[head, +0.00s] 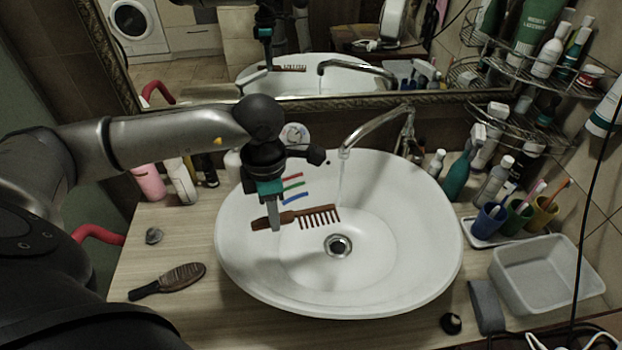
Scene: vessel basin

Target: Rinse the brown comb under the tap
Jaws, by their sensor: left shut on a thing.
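My left gripper (276,222) reaches in from the left and points down over the basin. It is shut on the brown comb (315,215) near its handle end. The comb lies level above the left part of the white basin (430,260), teeth toward the picture's bottom. The tap (375,127) arches over the basin from the back right. A thin stream of water (341,180) falls from its spout. The comb's right end is close to the stream; I cannot tell whether water touches it. My right gripper is not in view.
A grey tub (550,262), a sponge (486,306) and colored cups (518,215) stand at right. Bottles line the back. A mirror (400,70) rises behind the basin.

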